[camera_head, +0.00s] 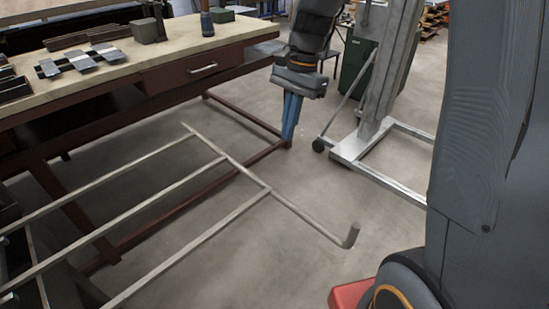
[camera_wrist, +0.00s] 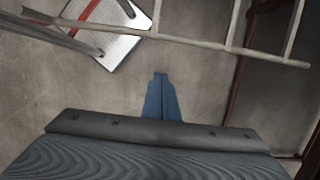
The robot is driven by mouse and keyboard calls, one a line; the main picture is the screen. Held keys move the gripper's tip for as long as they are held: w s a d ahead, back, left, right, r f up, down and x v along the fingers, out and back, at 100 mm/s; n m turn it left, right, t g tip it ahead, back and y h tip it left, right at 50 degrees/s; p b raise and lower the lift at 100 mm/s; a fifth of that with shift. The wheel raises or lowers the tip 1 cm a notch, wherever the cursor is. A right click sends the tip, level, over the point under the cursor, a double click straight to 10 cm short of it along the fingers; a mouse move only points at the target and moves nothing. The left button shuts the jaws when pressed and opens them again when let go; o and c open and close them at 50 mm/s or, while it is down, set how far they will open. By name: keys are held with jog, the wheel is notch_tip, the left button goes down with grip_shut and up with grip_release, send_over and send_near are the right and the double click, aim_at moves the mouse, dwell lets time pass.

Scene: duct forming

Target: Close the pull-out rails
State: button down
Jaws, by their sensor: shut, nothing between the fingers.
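The pull-out rails (camera_head: 150,210) are a light metal frame of long parallel bars. They reach out low over the floor from the lower left in the head view. A crossbar (camera_head: 228,160) joins their outer ends and runs on to a bent-up end (camera_head: 351,236) at the right. My gripper (camera_head: 288,140) points down beyond the crossbar, with blue fingers shut and empty. In the wrist view, the crossbar (camera_wrist: 190,42) passes above the shut fingertips (camera_wrist: 160,74) with a gap in the picture. The far left ends of the rails are cut off in the head view.
A workbench (camera_head: 110,72) with a drawer (camera_head: 195,68) and metal parts on top stands at upper left. Its dark red lower frame (camera_head: 245,120) is near my gripper. A wheeled metal stand (camera_head: 375,150) is at the right. The floor between crossbar and stand is clear.

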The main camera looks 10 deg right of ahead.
jog(key=s+a+f+p, duration=0.3)
jog(key=a+f, duration=0.2)
jog(key=f, duration=0.5)
jog(key=shift+s+f, duration=0.15)
jog(key=shift+a, duration=0.1)
